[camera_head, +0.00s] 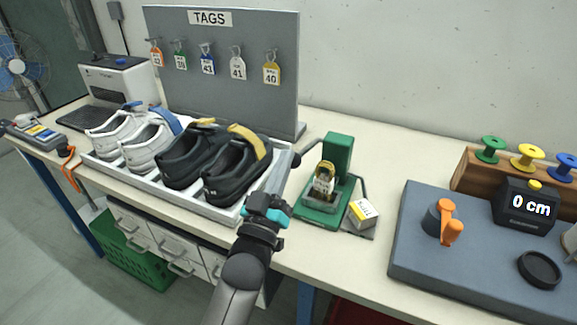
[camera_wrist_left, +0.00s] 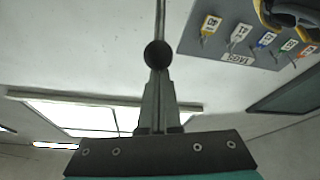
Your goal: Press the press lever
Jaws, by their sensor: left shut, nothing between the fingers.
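The green press (camera_head: 338,160) stands on the bench right of the shoe tray, with a yellow-topped item in it. Its lever shows as a thin rod with a dark round knob (camera_head: 296,160) at the press's left side. In the left wrist view the black knob (camera_wrist_left: 158,54) is just beyond my fingertips, in line with them, with the rod running on upward; I cannot tell whether they touch. My left gripper (camera_head: 267,200) is shut and empty, at the bench's front edge, in front and left of the press. My right gripper is not in view.
A tray (camera_head: 228,212) with white and black shoes lies left of the gripper. A small box (camera_head: 361,213) sits right of the press. A grey mat (camera_head: 420,262) with a display and orange-handled tool is farther right. A tag board (camera_head: 225,75) stands behind the shoes.

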